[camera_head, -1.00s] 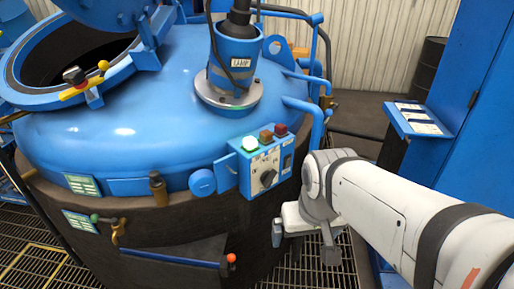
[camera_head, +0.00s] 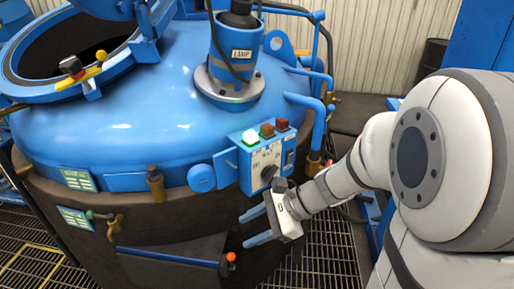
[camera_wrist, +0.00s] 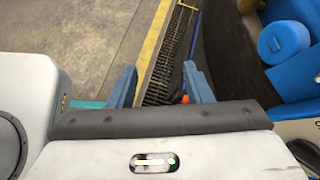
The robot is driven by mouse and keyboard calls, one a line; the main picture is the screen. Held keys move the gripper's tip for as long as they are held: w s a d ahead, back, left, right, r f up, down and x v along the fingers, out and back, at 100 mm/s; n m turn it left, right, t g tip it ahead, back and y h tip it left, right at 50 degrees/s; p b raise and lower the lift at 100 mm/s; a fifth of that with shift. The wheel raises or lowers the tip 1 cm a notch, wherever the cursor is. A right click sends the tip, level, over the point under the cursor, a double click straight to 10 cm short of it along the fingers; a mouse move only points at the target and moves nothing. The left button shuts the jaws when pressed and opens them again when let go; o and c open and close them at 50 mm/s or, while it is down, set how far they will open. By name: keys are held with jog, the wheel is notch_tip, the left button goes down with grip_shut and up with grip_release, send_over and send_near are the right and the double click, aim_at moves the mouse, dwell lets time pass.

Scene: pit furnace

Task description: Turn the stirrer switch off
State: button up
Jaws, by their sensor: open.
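The stirrer switch seems to be the dark rotary knob (camera_head: 268,172) on the grey face of a blue control box (camera_head: 247,180) on the furnace's side; its labels are too small to read.
A blue bar with an orange knob (camera_head: 231,257) lies below my gripper. Blue pipes (camera_head: 310,101) run right of the box. The furnace mouth (camera_head: 65,45) is open. Grating floor (camera_head: 315,262) is clear at lower right.

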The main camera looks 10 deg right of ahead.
jog(key=w+m+t+y, duration=0.1)
jog(key=w+m, duration=0.1)
jog(key=w+d+f+m+t+y+b, duration=0.1)
jog(key=w+m, duration=0.1)
jog(key=m, duration=0.1)
jog(key=w+f+m+t, duration=0.1)
jog(key=w+m, duration=0.1)
jog(key=w, duration=0.1)
jog(key=shift+d+f+t+y, duration=0.1)
jog(key=shift+d+t+y, duration=0.15)
jog(key=shift+t+y, duration=0.15)
jog(key=shift+c, duration=0.6)
jog(key=m+t+h+b, duration=0.35)
jog(key=m+t, duration=0.65)
jog(key=m, duration=0.6)
send_near(272, 174)
jog(key=w+f, duration=0.1)
jog(key=p+x, duration=0.1)
jog(key=x, duration=0.7)
jog(key=shift+t+h, duration=0.3)
jog(key=shift+h, duration=0.05)
jog(key=shift+r, duration=0.1)
grip_shut()
